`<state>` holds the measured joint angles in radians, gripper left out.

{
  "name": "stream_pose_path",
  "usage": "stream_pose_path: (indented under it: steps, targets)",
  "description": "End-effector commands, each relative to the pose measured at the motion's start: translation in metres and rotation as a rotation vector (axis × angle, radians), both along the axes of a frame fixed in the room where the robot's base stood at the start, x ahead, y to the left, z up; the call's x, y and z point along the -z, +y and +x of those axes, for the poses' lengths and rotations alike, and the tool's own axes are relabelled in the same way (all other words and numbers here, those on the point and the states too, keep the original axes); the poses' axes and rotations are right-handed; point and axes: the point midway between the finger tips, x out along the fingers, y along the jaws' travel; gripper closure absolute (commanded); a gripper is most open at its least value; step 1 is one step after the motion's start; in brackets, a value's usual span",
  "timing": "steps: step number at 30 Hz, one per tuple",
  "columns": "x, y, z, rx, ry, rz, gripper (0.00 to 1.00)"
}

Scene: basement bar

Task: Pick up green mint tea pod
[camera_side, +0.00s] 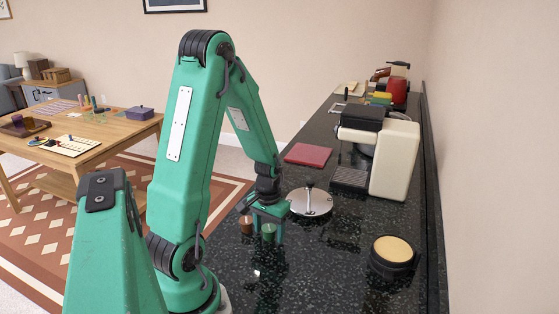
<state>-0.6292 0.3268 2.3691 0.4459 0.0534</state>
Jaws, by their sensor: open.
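The green mint tea pod (268,232) is a small green cup on the dark speckled counter (320,268). My gripper (267,228) is open and points down right at the pod. A finger shows just to the right of the pod. The pod appears to sit between the fingers, but whether they touch it I cannot tell. The far finger is partly hidden.
A brown pod (246,224) stands close on the left of the green one. A round silver lid (311,202) lies behind to the right. A white coffee machine (395,160), a red board (307,155) and a round tan-topped container (392,250) are also on the counter. The front middle is clear.

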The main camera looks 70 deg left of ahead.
Motion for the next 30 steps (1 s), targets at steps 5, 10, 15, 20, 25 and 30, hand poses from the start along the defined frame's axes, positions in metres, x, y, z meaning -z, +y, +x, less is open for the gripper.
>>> stream_pose_path:
  steps: [5, 10, 15, 20, 25, 30]
  targets:
    - [-0.0002, 0.0001, 0.0001, 0.0, 0.0, 0.0, 0.4]
    - [-0.0002, 0.0001, 0.0001, 0.0, 0.0, 0.0, 0.63]
    - [-0.0003, 0.0001, 0.0001, 0.0, 0.0, 0.0, 0.86]
    - [-0.0003, 0.0001, 0.0002, 0.0, 0.0, 0.0, 0.86]
    - [-0.0006, 0.0001, 0.0002, 0.0, 0.0, 0.0, 0.86]
    - [-0.0039, 0.0003, 0.0004, 0.0, -0.001, 0.001, 0.86]
